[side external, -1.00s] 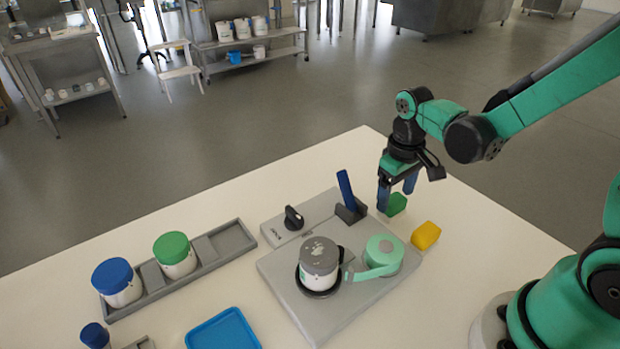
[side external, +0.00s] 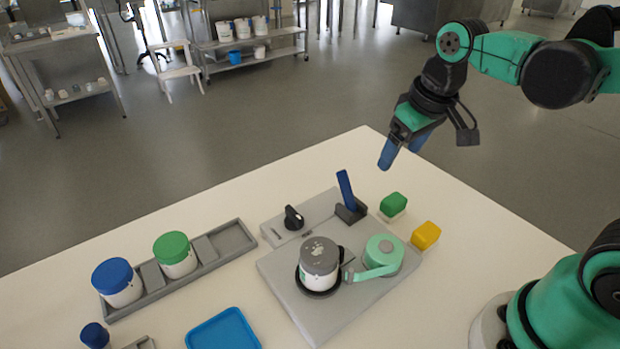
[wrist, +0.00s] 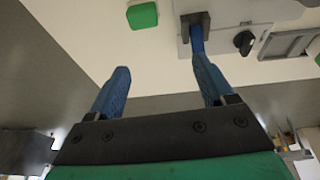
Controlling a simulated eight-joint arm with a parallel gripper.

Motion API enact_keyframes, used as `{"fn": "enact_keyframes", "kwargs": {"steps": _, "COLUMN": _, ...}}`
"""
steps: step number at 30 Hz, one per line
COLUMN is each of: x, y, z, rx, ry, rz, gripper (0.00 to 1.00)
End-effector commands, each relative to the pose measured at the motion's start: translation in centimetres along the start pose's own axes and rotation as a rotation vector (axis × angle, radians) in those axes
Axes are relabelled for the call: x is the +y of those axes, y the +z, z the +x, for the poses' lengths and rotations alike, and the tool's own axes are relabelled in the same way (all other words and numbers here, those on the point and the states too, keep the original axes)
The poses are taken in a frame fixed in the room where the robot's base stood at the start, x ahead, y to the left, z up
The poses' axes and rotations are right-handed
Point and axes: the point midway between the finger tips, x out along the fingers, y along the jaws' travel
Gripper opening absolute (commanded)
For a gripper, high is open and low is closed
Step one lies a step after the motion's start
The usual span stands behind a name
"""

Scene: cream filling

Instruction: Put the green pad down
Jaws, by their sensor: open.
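The green pad (side external: 393,204) lies on the white table, just right of the black holder with the blue-handled tool and behind the yellow pad. My gripper (side external: 402,153) is above and behind it, tilted, with its blue fingers apart and empty. In the wrist view the green pad (wrist: 142,15) is near the top edge, beyond and clear of my open fingers (wrist: 160,85).
The blue-handled tool (side external: 346,190) stands upright in its holder beside the pad. The yellow pad (side external: 425,235) lies in front. A grey plate (side external: 326,322) carries a grey-lidded jar (side external: 319,262) and a mint-green device (side external: 384,252). The table's back edge is close behind the pad.

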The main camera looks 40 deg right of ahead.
Motion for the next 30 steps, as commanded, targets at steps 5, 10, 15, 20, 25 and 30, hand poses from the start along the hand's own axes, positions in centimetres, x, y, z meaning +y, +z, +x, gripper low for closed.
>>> {"fn": "enact_keyframes", "kwargs": {"steps": 5, "x": -1.7, "y": 0.9, "z": -0.3, "rx": 0.224, "ry": -0.021, "rz": 0.006, "gripper": 0.75}}
{"fn": "enact_keyframes", "kwargs": {"steps": 10, "x": -2.4, "y": 1.2, "z": -0.4, "rx": 0.334, "ry": -0.038, "rz": 0.014, "gripper": 0.75}}
{"fn": "enact_keyframes", "kwargs": {"steps": 15, "x": -2.5, "y": 1.1, "z": -0.4, "rx": 0.35, "ry": -0.041, "rz": 0.017, "gripper": 0.75}}
{"fn": "enact_keyframes", "kwargs": {"steps": 20, "x": -2.5, "y": 1.1, "z": -0.4, "rx": 0.348, "ry": -0.04, "rz": 0.016, "gripper": 0.75}}
{"fn": "enact_keyframes", "kwargs": {"steps": 25, "x": -2.4, "y": 1.1, "z": -0.4, "rx": 0.347, "ry": -0.04, "rz": 0.016, "gripper": 0.75}}
{"fn": "enact_keyframes", "kwargs": {"steps": 30, "x": -2.4, "y": 1.1, "z": -0.4, "rx": 0.346, "ry": -0.04, "rz": 0.016, "gripper": 0.75}}
